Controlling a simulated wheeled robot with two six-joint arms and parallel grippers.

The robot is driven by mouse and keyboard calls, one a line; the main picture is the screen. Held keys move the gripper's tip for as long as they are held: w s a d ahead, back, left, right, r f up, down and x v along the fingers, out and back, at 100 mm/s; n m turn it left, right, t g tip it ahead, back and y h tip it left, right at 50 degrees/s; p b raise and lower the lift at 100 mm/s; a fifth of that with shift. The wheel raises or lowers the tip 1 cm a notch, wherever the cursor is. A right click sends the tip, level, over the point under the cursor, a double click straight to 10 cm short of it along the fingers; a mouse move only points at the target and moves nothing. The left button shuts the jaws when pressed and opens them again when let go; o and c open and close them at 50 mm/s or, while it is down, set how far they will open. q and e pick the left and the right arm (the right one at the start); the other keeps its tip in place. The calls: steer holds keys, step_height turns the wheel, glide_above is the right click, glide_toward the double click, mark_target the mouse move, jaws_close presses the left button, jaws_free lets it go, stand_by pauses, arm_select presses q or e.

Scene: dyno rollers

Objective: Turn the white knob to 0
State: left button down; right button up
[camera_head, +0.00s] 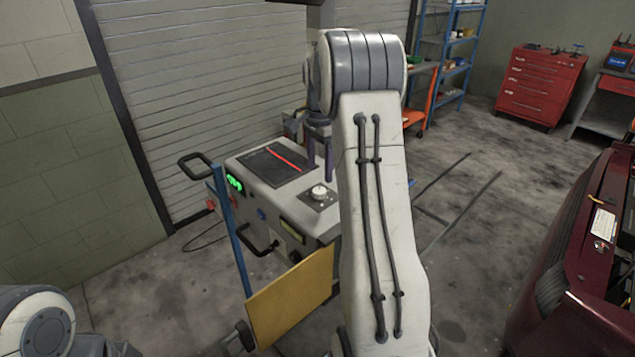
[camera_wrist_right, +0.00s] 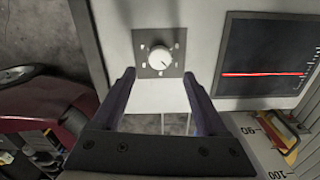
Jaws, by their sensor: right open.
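The white knob (camera_head: 319,192) sits on a dark square plate on the sloped top of the grey console (camera_head: 262,205). In the right wrist view the white knob (camera_wrist_right: 160,57) is centred on its plate (camera_wrist_right: 145,42), with small marks around it too small to read. A dark pointer mark shows on the knob's lower right there. My right gripper (camera_head: 320,155) is above the console near the knob. In the right wrist view its two dark fingers (camera_wrist_right: 160,75) are spread apart, empty, with the knob just beyond their tips. My left gripper is not in view; only part of my left arm shows at lower left.
A dark screen with a red line (camera_head: 285,157) is on the console top, also in the right wrist view (camera_wrist_right: 265,55). A yellow panel (camera_head: 290,300) and a black handle (camera_head: 195,165) stand at the console. A dark red car (camera_head: 575,280) is at right. Floor between is clear.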

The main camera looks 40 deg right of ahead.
mark_target(319, 190)
steer(key=shift+f+p, duration=0.55)
steer(key=shift+f, duration=2.65)
steer(key=shift+c, duration=0.3)
jaws_close()
